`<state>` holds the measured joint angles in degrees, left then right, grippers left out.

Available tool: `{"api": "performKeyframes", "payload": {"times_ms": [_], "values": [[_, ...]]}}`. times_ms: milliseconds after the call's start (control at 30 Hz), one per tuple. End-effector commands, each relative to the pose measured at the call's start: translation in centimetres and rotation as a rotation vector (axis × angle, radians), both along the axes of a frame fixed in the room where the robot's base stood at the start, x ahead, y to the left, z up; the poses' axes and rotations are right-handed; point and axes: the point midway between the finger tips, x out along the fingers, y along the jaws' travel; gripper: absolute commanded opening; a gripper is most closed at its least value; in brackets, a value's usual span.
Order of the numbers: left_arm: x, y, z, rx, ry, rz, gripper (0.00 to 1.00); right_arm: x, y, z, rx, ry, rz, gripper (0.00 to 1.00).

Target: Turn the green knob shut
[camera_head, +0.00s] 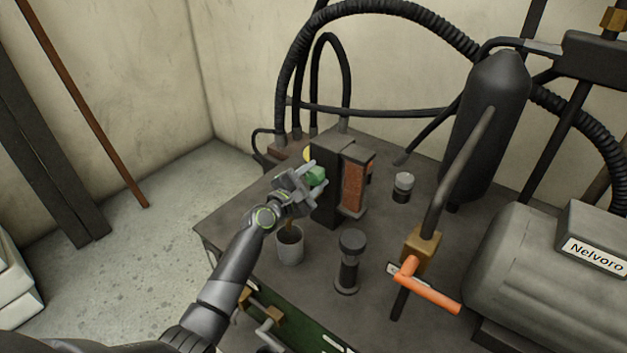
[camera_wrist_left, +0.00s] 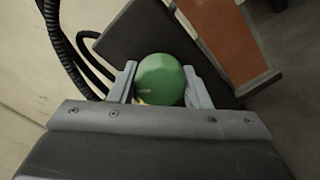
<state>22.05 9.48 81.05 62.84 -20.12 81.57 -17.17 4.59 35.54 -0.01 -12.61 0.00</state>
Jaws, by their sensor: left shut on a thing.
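The round green knob (camera_head: 316,175) sits on the front of a dark upright block (camera_head: 328,205) on the table. My left gripper (camera_head: 309,177) reaches it from the left and is shut on it. In the left wrist view the green knob (camera_wrist_left: 160,80) lies between the two grey fingers (camera_wrist_left: 158,88), one on each side. A small light mark shows on the knob's face, and a bit of yellow shows just below it. My right gripper is not in view.
A grey cup (camera_head: 290,247) stands under my left wrist. A dark cylinder (camera_head: 348,262), an orange-handled valve (camera_head: 428,287), a small capped jar (camera_head: 403,187) and a large grey tank (camera_head: 540,275) stand to the right. Black hoses (camera_head: 290,90) arch behind.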

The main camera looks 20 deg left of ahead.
Motion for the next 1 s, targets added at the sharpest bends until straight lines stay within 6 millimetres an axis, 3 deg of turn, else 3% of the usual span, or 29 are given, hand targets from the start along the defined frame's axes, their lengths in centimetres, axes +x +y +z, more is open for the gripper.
{"api": "performKeyframes", "payload": {"times_ms": [600,1000], "values": [[0.0,0.0,-0.4,0.541,-0.194,-0.001,0.2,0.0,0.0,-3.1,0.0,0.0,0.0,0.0],[0.0,0.0,-0.3,0.773,-0.277,-0.001,0.2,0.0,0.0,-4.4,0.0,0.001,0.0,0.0]]}}
